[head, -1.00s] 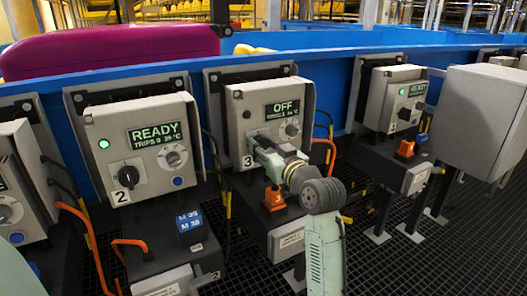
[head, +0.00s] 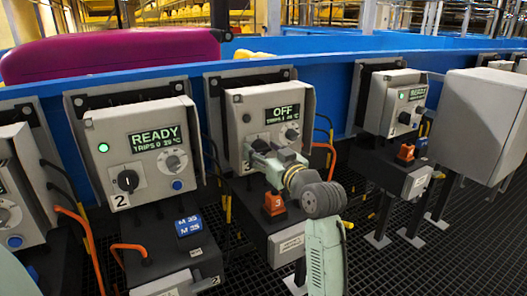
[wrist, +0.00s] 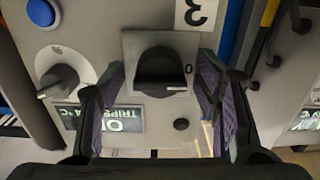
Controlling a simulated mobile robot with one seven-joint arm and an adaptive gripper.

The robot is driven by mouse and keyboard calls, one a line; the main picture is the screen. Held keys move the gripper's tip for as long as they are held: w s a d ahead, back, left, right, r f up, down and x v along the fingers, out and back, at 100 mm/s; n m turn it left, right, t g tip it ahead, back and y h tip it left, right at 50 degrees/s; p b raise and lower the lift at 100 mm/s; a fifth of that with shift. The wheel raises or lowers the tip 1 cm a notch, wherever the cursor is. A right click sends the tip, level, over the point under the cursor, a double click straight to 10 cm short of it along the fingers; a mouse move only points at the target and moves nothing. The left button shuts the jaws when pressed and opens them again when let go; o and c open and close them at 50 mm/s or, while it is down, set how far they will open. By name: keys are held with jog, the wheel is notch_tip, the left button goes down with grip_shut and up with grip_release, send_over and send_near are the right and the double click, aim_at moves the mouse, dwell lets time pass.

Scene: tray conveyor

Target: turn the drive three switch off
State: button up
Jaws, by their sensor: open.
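The drive three box (head: 238,100) has a lit display (head: 282,112) reading OFF. Its black rotary switch (wrist: 165,70) shows in the upside-down wrist view, on a grey square plate below the label 3. The switch's pale pointer mark lies to the right of the knob's middle, near a printed 0. My gripper (wrist: 163,100) is open, with one dark finger on each side of the switch. Whether the fingers touch the knob I cannot tell. In the head view, my gripper (head: 256,150) hides the switch.
A small setting knob (wrist: 50,88) and a blue button (wrist: 42,13) sit beside the switch. The drive two box (head: 115,125) on the left reads READY. An orange plug (head: 274,204) is below my gripper. Another drive box (head: 397,95) stands to the right.

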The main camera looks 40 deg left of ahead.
jog(key=shift+d, duration=0.15)
jog(key=v, duration=1.1)
jog(key=shift+s+d, duration=0.2)
jog(key=shift+d, duration=0.15)
